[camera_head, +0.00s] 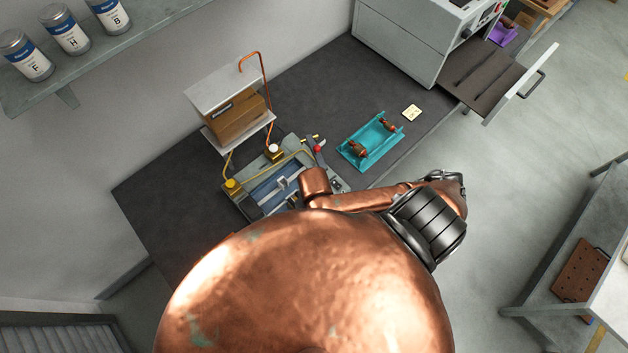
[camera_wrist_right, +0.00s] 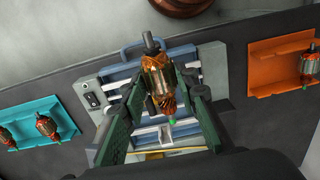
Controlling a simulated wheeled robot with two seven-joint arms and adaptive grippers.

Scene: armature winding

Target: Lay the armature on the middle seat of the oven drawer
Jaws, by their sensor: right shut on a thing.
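The armature (camera_wrist_right: 159,76), with a dark shaft, copper windings and a green tip, is held between the dark green fingers of my right gripper (camera_wrist_right: 165,92) in the right wrist view. The gripper is shut on it, above the winding machine (camera_wrist_right: 110,72). In the head view, my copper arm hides the right gripper and this armature. The oven (camera_head: 405,42) stands at the top right. Its drawer (camera_head: 488,82) is pulled out, with a dark bed with long slots; I see no armature on it, and its separate seats are hard to tell. My left gripper does not show.
An orange tray (camera_wrist_right: 262,68) with an armature shows in the wrist view. A copper tube and shelf (camera_head: 222,88) rise behind the winding machine.

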